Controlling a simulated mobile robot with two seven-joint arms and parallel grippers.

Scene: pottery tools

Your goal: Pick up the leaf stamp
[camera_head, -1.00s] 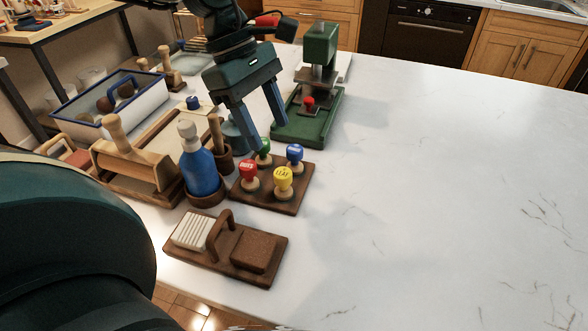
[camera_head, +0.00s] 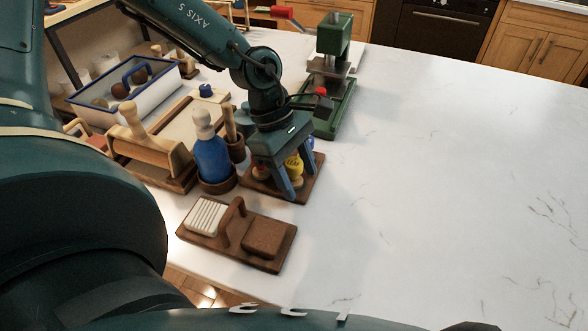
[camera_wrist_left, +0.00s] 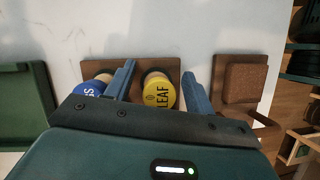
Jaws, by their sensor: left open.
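The leaf stamp has a yellow top marked LEAF (camera_wrist_left: 160,92) and a pale wooden base. It stands upright on a brown wooden board (camera_wrist_left: 132,68). In the head view the yellow stamp (camera_head: 293,166) shows between the fingers of my left gripper (camera_head: 296,175). My left gripper (camera_wrist_left: 160,88) is open, its blue fingers on either side of the stamp in the wrist view, with a gap on each side. The blue stamp (camera_wrist_left: 90,88) stands just outside one finger. The red stamp (camera_head: 260,170) is mostly hidden behind the gripper; the green one is hidden. My right gripper is not in view.
A brown tray with a sponge block (camera_head: 268,238) lies in front of the stamps. A blue bottle (camera_head: 211,158) and a wooden roller (camera_head: 150,150) stand to the left. A green press (camera_head: 333,75) stands behind. The right of the white table is clear.

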